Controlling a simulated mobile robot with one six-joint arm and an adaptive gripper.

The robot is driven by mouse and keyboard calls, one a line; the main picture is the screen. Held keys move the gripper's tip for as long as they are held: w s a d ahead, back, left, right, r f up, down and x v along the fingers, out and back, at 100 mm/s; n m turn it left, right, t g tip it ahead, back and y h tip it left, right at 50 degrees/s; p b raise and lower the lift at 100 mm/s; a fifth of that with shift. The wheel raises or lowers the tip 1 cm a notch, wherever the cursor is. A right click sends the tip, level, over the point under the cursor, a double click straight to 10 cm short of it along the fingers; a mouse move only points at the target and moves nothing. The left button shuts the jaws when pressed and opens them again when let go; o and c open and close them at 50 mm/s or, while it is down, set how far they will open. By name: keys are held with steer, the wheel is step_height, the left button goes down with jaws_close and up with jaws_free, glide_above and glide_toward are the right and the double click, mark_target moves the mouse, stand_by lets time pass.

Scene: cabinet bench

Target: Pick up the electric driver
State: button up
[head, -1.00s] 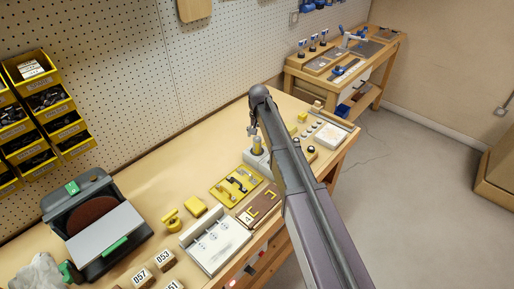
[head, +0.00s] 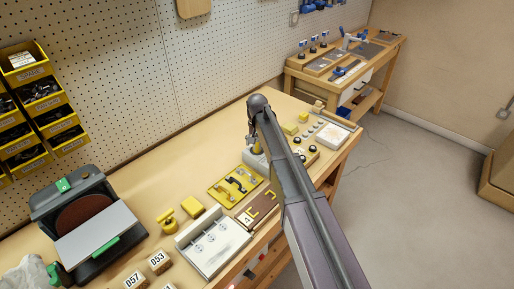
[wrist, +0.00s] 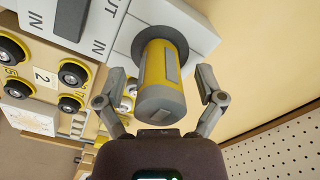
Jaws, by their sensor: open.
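The electric driver (wrist: 160,75) is a yellow and grey cylinder. It stands in a dark round collar on a light grey holder (wrist: 195,25) in the wrist view. In the head view the driver (head: 257,149) shows only in part, below my gripper (head: 252,132). In the wrist view my gripper (wrist: 160,88) is open, with one finger on each side of the driver. Gaps show between the fingers and the driver's sides. The driver's lower part is hidden in the collar.
A yellow tray of tools (head: 235,186) and a grey-white fixture (head: 213,243) lie left of the holder. Several dark round parts and a white tray (head: 332,136) lie to its right. The pegboard wall (head: 215,60) rises behind. A sander (head: 85,225) stands at lower left.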

stand_by(0.4)
jaws_close()
steer(key=shift+r, duration=0.1)
step_height(320, 180, up, 10)
steer(key=p, duration=1)
stand_by(0.3)
stand_by(0.4)
steer(key=c, duration=0.6)
jaws_free()
steer(key=c, duration=0.6)
steer(key=shift+o, duration=0.2)
steer(key=s+d+m, duration=0.2)
steer(key=d+m, duration=0.7)
steer(key=d, duration=0.9)
steer(key=shift+s+d+r, duration=0.15)
steer(key=shift+s+d, duration=0.05)
